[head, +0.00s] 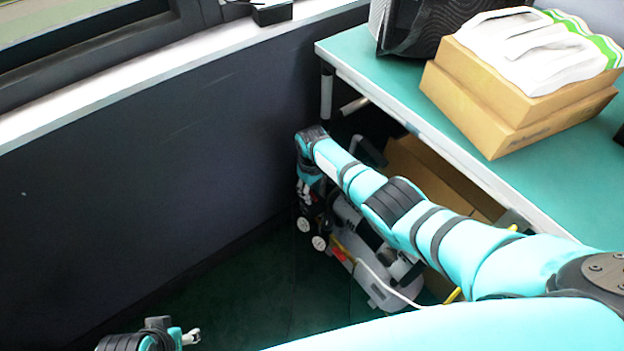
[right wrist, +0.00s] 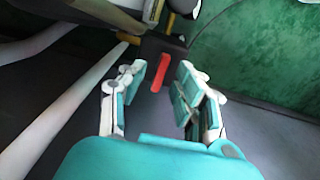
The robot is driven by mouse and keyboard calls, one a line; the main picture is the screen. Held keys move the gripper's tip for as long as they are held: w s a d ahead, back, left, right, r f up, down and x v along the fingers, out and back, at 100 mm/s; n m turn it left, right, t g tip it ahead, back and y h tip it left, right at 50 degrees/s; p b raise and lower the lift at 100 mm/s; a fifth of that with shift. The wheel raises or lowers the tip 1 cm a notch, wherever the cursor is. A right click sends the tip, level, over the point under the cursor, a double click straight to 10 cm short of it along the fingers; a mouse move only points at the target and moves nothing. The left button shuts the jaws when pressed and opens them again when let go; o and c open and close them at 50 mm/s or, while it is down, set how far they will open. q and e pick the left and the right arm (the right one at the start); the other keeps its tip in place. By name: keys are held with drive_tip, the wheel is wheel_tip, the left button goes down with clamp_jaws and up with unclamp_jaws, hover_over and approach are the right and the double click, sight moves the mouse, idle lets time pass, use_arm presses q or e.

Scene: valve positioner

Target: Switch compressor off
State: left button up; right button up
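The grey compressor (head: 372,272) stands on the floor under the table in the head view, partly hidden by my right arm. A red switch (head: 338,254) shows on its left end. In the right wrist view the red switch (right wrist: 160,73) lies beyond and between the fingertips of my right gripper (right wrist: 162,80). That gripper is open, with nothing between its pads; contact with the switch is not visible. In the head view my right gripper (head: 312,236) hangs beside the switch. My left gripper (head: 190,337) is at the lower left edge, only partly in view, away from the compressor.
A dark wall (head: 150,180) closes the left. Green floor (head: 240,300) is clear between the grippers.

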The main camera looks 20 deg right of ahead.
sight(312, 194)
wheel_tip(312, 194, up, 12)
drive_tip(key=shift+f, duration=0.25)
idle(0.6)
